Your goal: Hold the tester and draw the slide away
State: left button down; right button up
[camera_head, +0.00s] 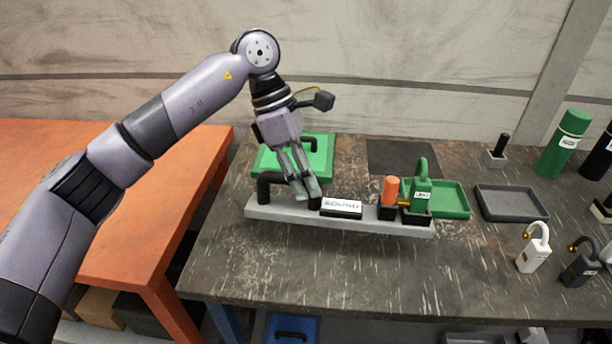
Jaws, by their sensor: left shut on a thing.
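The tester appears to be the long pale grey bar (285,213) lying along the dark table, with a white label block (341,207) in its middle. A black arched handle (268,184) rises from its left end. My left gripper (312,190) reaches down over this end, its fingers shut on the black handle, whose middle they partly hide. On the bar's right end, an orange upright cylinder (390,188) stands in a black holder beside a green padlock-like piece (421,188) in another holder. I cannot tell which part is the slide. My right gripper is not in view.
A green tray (453,199) and a grey tray (511,203) sit to the right. White (533,256) and dark (581,268) padlock-like pieces stand front right. The table front (330,265) is clear.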

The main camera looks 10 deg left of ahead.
aim_at(307, 207)
pick_arm(q)
jog(key=shift+f+b, duration=0.45)
jog(key=shift+f, duration=0.2)
jog(key=shift+f+b, duration=0.45)
jog(key=shift+f, duration=0.15)
jog(key=shift+w+f+b, duration=0.15)
jog(key=shift+f+b, duration=0.4)
jog(key=shift+f, duration=0.35)
jog(key=shift+w+f+b, duration=0.1)
jog(key=shift+f+b, duration=0.95)
jog(key=shift+f, duration=0.5)
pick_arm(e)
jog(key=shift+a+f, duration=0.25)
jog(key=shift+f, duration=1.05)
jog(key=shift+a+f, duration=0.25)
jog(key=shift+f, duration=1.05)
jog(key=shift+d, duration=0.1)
pick_arm(q)
jog(key=shift+f, duration=0.2)
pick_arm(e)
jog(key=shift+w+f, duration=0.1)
pick_arm(q)
jog(key=shift+f, duration=0.1)
